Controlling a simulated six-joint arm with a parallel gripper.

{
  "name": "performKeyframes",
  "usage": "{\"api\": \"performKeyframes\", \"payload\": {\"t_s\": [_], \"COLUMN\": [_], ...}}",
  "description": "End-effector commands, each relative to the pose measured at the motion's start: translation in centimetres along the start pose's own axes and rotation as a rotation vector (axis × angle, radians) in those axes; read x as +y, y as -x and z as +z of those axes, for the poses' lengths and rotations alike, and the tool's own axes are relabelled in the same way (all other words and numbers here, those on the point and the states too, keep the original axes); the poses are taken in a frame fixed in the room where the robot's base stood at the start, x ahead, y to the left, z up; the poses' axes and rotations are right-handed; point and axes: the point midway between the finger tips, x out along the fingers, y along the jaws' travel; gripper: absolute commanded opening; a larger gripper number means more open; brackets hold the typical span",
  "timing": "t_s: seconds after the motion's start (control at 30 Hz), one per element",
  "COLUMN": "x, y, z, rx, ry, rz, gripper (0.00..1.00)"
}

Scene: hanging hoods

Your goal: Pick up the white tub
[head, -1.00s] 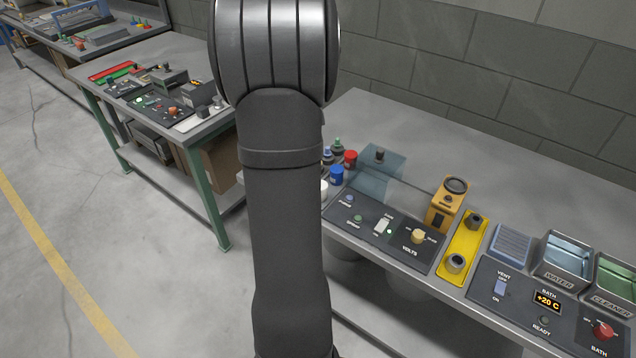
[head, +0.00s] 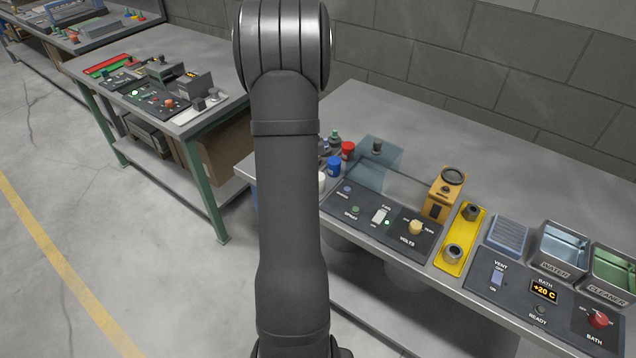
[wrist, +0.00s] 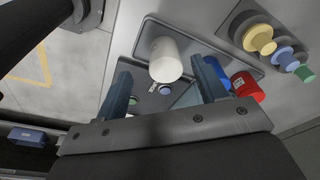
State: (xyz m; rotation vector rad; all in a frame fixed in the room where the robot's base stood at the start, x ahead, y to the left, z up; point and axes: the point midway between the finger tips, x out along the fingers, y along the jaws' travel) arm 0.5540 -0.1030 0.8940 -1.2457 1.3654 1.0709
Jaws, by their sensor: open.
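The white tub (wrist: 165,60) stands on a dark tray in the wrist view, between the lines of my two fingers and just ahead of them. My gripper (wrist: 163,74) is open with nothing held. In the head view a sliver of the white tub (head: 322,181) shows at the right edge of my arm, which hides the rest. My gripper is hidden there too. The blue tub (wrist: 216,70) is right beside my right finger in the wrist view, and the red tub (wrist: 248,87) is farther right.
A clear bluish box (head: 378,165) stands behind the control panel (head: 372,219). Yellow, blue and green knobbed parts sit at the right of the wrist view. An orange device (head: 443,196) and a yellow plate (head: 462,243) stand to the right. The bench's rear is clear.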

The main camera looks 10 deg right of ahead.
Motion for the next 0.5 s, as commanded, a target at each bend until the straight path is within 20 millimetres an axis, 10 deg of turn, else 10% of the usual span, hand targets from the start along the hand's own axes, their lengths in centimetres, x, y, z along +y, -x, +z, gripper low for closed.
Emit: {"api": "performKeyframes", "payload": {"t_s": [0.5], "x": [-0.5], "y": [-5.0], "z": [-0.9], "rx": [-0.001], "ry": [0.0], "rz": [0.0], "gripper": [0.65]}}
